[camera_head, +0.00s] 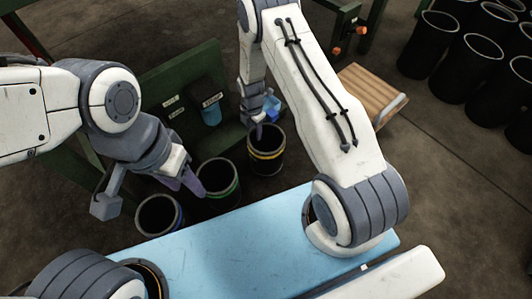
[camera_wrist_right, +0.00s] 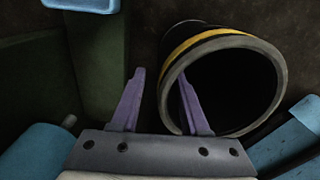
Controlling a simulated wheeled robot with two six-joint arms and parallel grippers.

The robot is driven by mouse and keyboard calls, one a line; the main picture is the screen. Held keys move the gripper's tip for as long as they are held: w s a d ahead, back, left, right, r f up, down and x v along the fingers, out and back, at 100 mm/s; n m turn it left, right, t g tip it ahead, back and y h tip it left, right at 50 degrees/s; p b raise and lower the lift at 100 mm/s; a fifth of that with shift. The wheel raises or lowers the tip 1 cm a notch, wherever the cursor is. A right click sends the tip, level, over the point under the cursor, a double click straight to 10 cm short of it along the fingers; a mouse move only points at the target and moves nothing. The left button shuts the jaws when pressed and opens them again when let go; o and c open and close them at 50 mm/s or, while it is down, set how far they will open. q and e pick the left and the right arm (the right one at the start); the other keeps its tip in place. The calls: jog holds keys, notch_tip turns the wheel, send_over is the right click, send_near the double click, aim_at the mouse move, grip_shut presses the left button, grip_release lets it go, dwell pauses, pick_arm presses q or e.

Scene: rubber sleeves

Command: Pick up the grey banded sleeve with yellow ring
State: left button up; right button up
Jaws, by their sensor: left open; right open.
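The grey banded sleeve with yellow ring (camera_head: 266,152) stands upright, open end up, just beyond the pale blue surface; it also shows in the right wrist view (camera_wrist_right: 222,45). My right gripper (camera_head: 259,117) is open above the sleeve's far left rim. In the right wrist view its two purple fingers (camera_wrist_right: 160,72) are apart: the right one overlaps the sleeve's mouth, the left one is outside the rim. I cannot tell whether either touches it or how deep they reach. My left gripper (camera_head: 187,181) is open and empty, near the green-banded sleeve.
A green-banded sleeve (camera_head: 218,187) and a blue-banded sleeve (camera_head: 160,215) stand to the left. A pale blue surface (camera_head: 250,245) lies in front. A dark green rack (camera_head: 170,75) is behind. A wooden slatted piece (camera_head: 368,92) and several black cylinders (camera_head: 425,45) are at the right.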

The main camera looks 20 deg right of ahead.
aim_at(255, 138)
jog(key=f+b, duration=0.3)
jog(key=f, duration=0.1)
jog(key=shift+s+f, duration=0.15)
jog(key=shift+s, duration=0.05)
grip_shut()
dwell(1.2)
